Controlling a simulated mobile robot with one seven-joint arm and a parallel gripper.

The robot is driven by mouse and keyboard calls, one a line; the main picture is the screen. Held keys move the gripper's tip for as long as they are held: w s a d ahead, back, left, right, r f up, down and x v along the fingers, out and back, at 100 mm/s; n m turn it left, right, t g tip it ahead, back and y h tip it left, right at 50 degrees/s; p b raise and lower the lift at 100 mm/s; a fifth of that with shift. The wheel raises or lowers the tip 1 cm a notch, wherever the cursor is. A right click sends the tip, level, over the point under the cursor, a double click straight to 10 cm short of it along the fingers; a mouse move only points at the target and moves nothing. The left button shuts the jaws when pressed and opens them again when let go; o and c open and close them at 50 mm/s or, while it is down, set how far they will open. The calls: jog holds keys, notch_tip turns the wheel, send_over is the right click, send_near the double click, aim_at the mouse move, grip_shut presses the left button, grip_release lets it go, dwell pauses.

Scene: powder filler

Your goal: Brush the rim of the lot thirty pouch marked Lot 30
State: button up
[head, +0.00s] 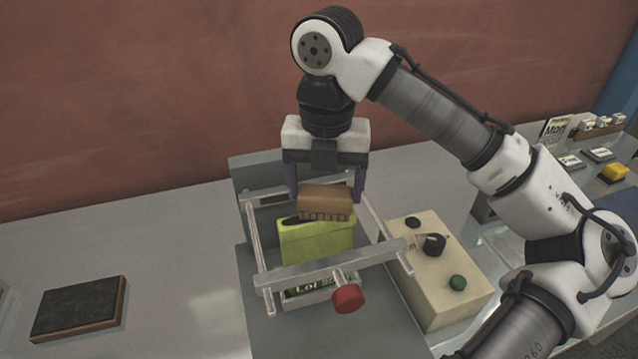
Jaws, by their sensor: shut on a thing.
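My gripper (325,191) is shut on a brown wooden brush (325,198). The gripper points down, and the brush is at the top edge of a yellow-green pouch (318,246). I cannot tell whether the bristles touch the rim. The pouch stands upright inside a metal clamp frame (335,263). A dark opening shows at the left of its rim; the brush hides much of the rest.
A red knob (348,299) sticks out at the clamp's front. A beige control box (440,285) with black and green knobs stands right of it. A dark wood-edged pad (79,308) lies at left. Several small items, one yellow (615,172), sit at far right. The bench between pad and clamp is clear.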

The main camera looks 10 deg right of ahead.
aim_at(345, 186)
jog(key=shift+w+d, duration=0.1)
jog(key=shift+d, duration=0.4)
jog(key=shift+d, duration=0.1)
jog(key=shift+w+d, duration=0.2)
jog(key=shift+d, duration=0.8)
jog(key=shift+r, duration=2.95)
